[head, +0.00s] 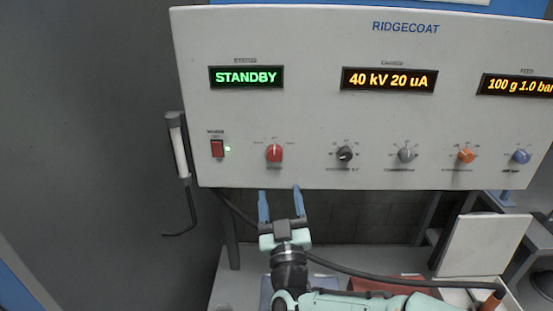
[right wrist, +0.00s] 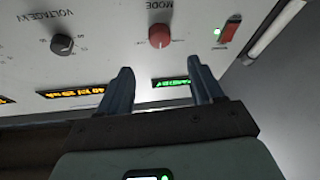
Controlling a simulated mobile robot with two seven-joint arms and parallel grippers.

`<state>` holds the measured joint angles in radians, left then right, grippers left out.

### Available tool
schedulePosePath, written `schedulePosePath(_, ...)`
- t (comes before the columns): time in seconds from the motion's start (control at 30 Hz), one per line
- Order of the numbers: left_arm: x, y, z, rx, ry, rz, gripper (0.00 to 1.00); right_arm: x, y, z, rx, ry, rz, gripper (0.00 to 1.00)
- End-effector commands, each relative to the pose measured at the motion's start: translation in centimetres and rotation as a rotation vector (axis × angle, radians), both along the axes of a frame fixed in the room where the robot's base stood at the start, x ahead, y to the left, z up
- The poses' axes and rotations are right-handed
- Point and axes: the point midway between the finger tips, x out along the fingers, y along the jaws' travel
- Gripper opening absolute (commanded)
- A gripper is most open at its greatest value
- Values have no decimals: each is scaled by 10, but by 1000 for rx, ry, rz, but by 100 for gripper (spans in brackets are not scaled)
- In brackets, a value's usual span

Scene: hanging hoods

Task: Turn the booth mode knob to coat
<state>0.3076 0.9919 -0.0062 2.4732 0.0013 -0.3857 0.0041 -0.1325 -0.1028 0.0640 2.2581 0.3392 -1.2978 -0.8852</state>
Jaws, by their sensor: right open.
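The booth mode knob is the red round knob (head: 274,152) at the lower left of the white control panel (head: 320,110). In the right wrist view the red knob (right wrist: 160,36) shows under the label MODE, upside down. Its small position marks are too small to read. My right gripper (head: 280,190) is open and empty, fingers pointing up, just below the knob in the head view. In the right wrist view the knob lies beyond and between the fingertips (right wrist: 160,65), apart from them. My left gripper is not in view.
The status display (head: 246,77) reads STANDBY. A red rocker switch (head: 217,148) with a lit green lamp sits left of the knob. A black knob (head: 345,154) is to its right, then grey, orange and blue ones. A dark hose (head: 370,275) runs below the panel.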

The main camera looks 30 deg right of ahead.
Motion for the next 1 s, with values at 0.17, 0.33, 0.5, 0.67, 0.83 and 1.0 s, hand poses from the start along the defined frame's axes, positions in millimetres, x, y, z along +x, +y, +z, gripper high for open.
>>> schedulePosePath(0.17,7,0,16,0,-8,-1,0,35,-15,18,0,1,-2,66)
schedulePosePath(0.33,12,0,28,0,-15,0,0,63,-27,30,0,0,-1,66)
schedulePosePath(0.5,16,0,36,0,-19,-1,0,80,-34,37,0,0,1,66)
schedulePosePath(0.67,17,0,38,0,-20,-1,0,86,-37,38,1,1,2,66)
schedulePosePath(0.83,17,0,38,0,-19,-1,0,86,-37,37,1,2,2,66)
schedulePosePath(1.0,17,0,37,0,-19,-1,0,86,-37,37,1,1,2,37)
